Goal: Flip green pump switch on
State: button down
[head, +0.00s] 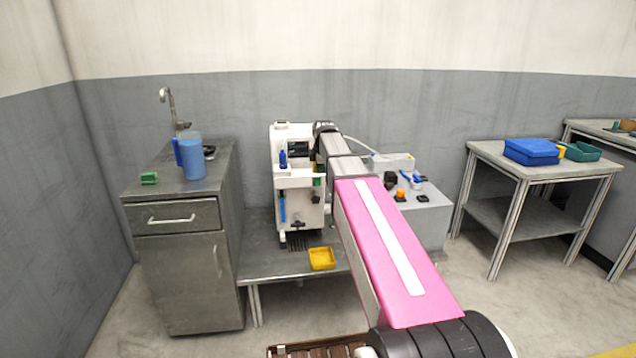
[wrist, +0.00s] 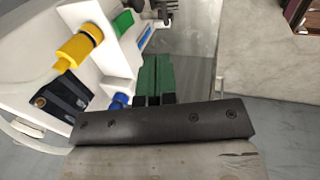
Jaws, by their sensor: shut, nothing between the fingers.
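The white machine (head: 295,182) stands on a low metal table; its side fills the upper left of the wrist view (wrist: 110,60). On it in the wrist view are a green part (wrist: 123,22), a yellow cylinder (wrist: 78,47), a blue knob (wrist: 120,101) and a black block (wrist: 62,94). I cannot tell which part, if any, is the green pump switch, or its position. My gripper (wrist: 156,58) has two green fingers lying together, shut and empty, beside the machine. In the head view my arm and the machine largely hide the gripper.
A yellow tray (head: 321,259) sits at the low table's front. A grey box (head: 430,215) with small coloured parts is right of my arm. A metal cabinet (head: 190,275) with a blue jug (head: 193,160) stands left. Open floor lies before the right table (head: 500,160).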

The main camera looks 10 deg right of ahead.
aim_at(318, 183)
jog(key=shift+w+f, duration=1.15)
jog(key=shift+f, duration=0.55)
jog(key=shift+w+f, duration=1.2)
jog(key=shift+f, duration=0.5)
jog(key=shift+w+f, duration=1.15)
jog(key=shift+f, duration=0.55)
jog(key=shift+w+f+t, duration=0.15)
jog(key=shift+w+t, duration=0.1)
jog(key=shift+t, duration=0.25)
